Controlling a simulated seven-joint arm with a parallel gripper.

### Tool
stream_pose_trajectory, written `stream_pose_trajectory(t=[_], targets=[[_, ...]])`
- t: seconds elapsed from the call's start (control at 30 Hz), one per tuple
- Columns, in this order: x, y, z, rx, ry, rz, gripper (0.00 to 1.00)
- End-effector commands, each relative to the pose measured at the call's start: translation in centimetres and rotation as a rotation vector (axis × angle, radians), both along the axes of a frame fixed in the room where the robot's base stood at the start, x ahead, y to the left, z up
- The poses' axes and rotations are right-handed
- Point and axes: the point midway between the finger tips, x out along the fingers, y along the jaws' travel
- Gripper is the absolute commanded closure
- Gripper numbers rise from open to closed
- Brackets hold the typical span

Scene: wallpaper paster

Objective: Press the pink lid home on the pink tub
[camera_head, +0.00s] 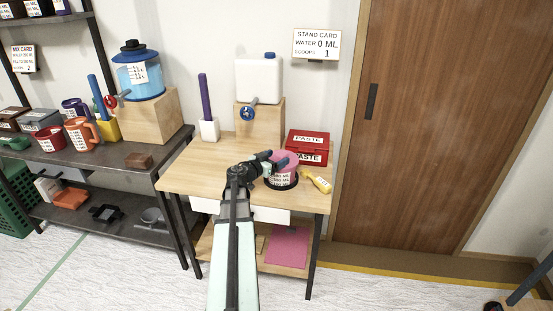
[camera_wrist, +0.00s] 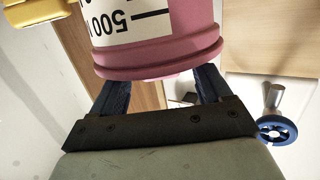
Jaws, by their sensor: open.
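The pink tub (camera_head: 281,180) stands upright on the wooden table, with a white label and a dark base. The pink lid (camera_head: 288,157) is on its top, partly hidden by my gripper (camera_head: 273,161). In the wrist view the tub (camera_wrist: 202,12) appears upside down, with pink rims (camera_wrist: 165,64) at its top end. I cannot tell how fully the lid is seated. My gripper is open, its dark fingers (camera_wrist: 160,86) apart at the lid end of the tub. Their tips are hidden behind the rims, and contact is unclear.
A red paste box (camera_head: 308,141) stands behind the tub, and a yellow bottle (camera_head: 318,182) lies close at its right. A white water container (camera_head: 259,78) with a blue tap (camera_head: 247,113) sits on a wooden block behind. The table's left front is clear.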

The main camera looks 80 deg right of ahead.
Motion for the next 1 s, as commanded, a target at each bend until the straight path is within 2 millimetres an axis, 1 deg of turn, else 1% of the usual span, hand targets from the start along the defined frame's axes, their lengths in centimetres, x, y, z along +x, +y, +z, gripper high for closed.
stream_pose_trajectory(t=[0.4,0.6,0.8,1.0], targets=[[3.6,6.9,1.1,0.000,0.000,0.003,0.22],[5.2,9.6,1.5,0.000,0.000,0.002,0.22],[6.0,11.0,1.8,0.000,0.000,0.001,0.22],[6.3,11.3,1.8,0.000,0.000,0.000,0.22]])
